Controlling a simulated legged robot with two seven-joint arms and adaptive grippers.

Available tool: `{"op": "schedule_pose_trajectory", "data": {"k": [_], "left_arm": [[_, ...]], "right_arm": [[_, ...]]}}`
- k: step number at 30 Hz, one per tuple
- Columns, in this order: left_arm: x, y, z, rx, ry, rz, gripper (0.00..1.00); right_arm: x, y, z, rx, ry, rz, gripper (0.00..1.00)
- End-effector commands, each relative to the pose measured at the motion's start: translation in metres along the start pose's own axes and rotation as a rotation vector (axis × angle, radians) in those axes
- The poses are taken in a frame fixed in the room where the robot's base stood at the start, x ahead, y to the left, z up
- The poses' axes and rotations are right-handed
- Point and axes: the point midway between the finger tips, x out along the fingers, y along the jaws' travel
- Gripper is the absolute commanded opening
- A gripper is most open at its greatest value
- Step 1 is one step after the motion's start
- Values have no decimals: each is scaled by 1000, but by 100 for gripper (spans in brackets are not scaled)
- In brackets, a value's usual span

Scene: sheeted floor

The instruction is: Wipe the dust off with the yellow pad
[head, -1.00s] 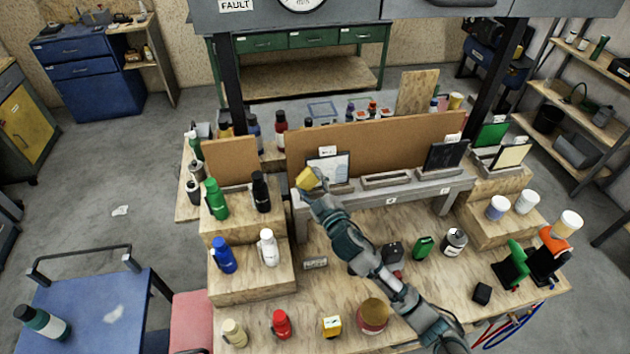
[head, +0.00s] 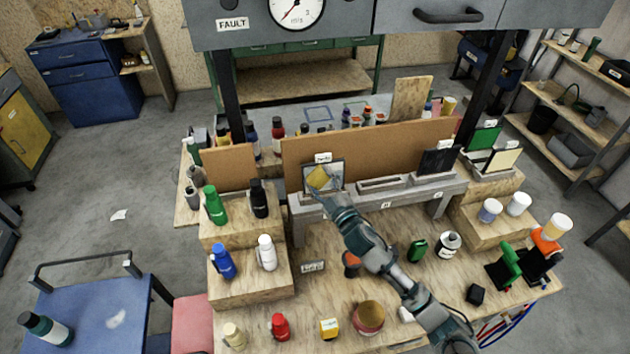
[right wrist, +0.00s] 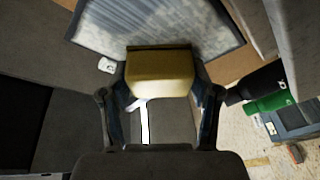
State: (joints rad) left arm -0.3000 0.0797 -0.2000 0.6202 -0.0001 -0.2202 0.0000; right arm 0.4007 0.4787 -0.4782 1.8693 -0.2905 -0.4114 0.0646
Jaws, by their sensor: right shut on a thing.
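The yellow pad (head: 317,178) is in my right gripper (head: 319,191), which is shut on it. In the head view the pad covers part of a small framed pane (head: 337,172) that stands upright on the left of the grey rack. The right wrist view shows the pad (right wrist: 160,75) between my fingers, overlapping the lower edge of the pane (right wrist: 150,25). The pane has pale, dusty-looking streaks on its blue-grey face. I cannot tell for certain whether the pad touches it. My left gripper is not in view.
The grey rack (head: 408,197) also holds a dark panel (head: 436,162) on the right, with a brown board (head: 400,140) behind. Several bottles stand on wooden steps to the left. The green bottle (head: 214,205) is among them. Jars and small items line the bench front.

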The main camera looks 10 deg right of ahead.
Motion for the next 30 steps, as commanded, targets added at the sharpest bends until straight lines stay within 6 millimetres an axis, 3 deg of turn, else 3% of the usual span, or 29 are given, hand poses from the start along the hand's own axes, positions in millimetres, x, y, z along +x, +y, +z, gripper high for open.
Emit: {"op": "schedule_pose_trajectory", "data": {"k": [30], "left_arm": [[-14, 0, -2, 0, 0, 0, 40]], "right_arm": [[-22, 54, 49, -3, -3, 1, 34]]}}
